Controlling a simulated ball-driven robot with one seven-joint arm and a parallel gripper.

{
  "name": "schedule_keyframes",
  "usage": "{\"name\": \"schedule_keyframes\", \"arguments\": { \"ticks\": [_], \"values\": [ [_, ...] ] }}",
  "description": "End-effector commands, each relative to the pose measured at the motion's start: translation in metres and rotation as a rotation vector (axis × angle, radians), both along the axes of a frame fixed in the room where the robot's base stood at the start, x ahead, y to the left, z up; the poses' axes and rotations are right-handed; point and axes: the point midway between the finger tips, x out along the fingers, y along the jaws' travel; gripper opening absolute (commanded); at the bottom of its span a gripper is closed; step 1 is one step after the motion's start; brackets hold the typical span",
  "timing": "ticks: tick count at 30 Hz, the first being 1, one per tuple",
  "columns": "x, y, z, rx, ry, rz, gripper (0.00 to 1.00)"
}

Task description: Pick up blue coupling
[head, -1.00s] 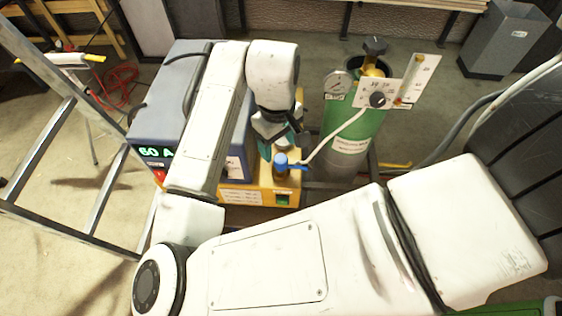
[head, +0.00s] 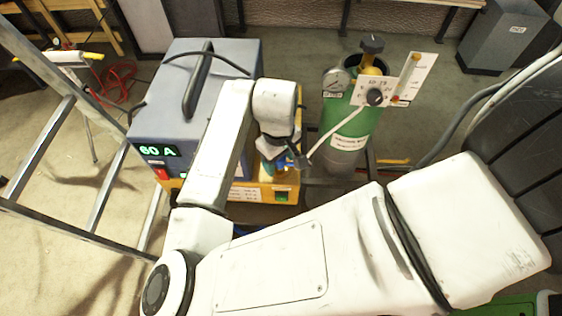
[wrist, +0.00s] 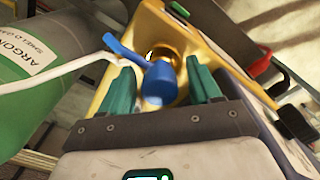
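The blue coupling (wrist: 157,85) shows in the wrist view with a flat blue lever (wrist: 124,48) pointing up-left, at a brass-coloured fitting on the yellow unit (wrist: 120,20). A white hose meets it from the left. My gripper (wrist: 159,68) has two green fingers, apart, one on each side of the coupling. Gaps show between the fingers and the coupling, so it is not clamped. In the head view my gripper (head: 276,160) is low over the yellow unit's top and mostly hides the coupling.
A green argon cylinder (head: 345,128) with gauge and flow meter stands right of the yellow unit. A grey-blue machine reading 60 A (head: 225,95) is to the left. A metal ladder (head: 62,110) stands further left. A red-handled object (wrist: 262,58) shows at right in the wrist view.

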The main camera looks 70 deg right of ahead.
Motion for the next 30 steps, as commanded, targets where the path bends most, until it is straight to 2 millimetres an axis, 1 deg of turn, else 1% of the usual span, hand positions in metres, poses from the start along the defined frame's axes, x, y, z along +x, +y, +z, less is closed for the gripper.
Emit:
{"name": "schedule_keyframes", "arguments": {
  "ticks": [1, 2, 18, 26, 30],
  "values": [
    [0.0000, -0.0001, 0.0001, 0.000, 0.000, 0.000, 0.58],
    [0.0000, -0.0001, 0.0002, 0.000, 0.000, 0.000, 0.55],
    [-0.0001, 0.0000, 0.0003, 0.000, 0.001, 0.000, 0.04],
    [-0.0001, -0.0002, 0.0011, 0.000, 0.000, 0.000, 0.03],
    [-0.0001, -0.0003, 0.0065, 0.000, 0.001, -0.001, 0.03]
  ]
}}
